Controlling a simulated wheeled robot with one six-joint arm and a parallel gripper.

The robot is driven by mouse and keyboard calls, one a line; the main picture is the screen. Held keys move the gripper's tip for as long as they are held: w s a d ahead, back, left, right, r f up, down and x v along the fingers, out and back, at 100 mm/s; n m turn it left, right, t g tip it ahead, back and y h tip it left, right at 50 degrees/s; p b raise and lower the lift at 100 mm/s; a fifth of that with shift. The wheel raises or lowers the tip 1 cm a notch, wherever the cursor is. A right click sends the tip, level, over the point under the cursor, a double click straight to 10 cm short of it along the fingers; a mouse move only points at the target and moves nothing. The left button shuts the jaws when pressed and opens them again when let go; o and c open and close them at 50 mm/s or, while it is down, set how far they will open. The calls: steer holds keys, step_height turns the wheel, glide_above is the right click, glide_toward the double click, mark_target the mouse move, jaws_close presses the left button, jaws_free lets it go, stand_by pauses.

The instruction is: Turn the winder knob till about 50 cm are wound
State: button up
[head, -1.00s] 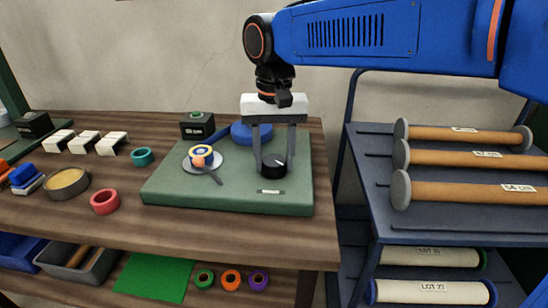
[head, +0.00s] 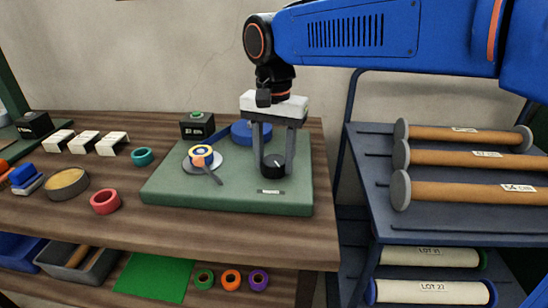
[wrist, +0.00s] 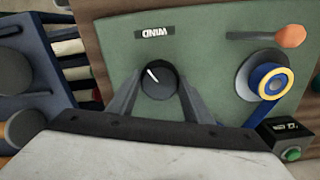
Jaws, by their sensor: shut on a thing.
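The black round winder knob (head: 273,172) with a white pointer line stands on the green board (head: 165,190), behind a small label. In the wrist view the knob (wrist: 158,85) lies between the two grey fingers, and the label reads WIND upside down. My gripper (head: 273,158) points down and is shut on the knob. A small black readout box (head: 197,130) with a green button stands at the board's back left; its figures are too small to read surely. A reel with a yellow and blue ring (head: 203,151) and a crank with an orange end sit left of the knob.
A blue disc (head: 250,132) lies behind the fingers. A red ring (head: 105,201), a teal ring (head: 142,156) and a round tin (head: 67,184) lie on the wooden table to the left. A rack (head: 365,195) with several rolls stands at the right.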

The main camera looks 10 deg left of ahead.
mark_target(274, 160)
steer(key=o, duration=1.1)
steer(key=shift+c, duration=0.2)
step_height(274, 160, up, 17)
steer(key=shift+r, duration=0.2)
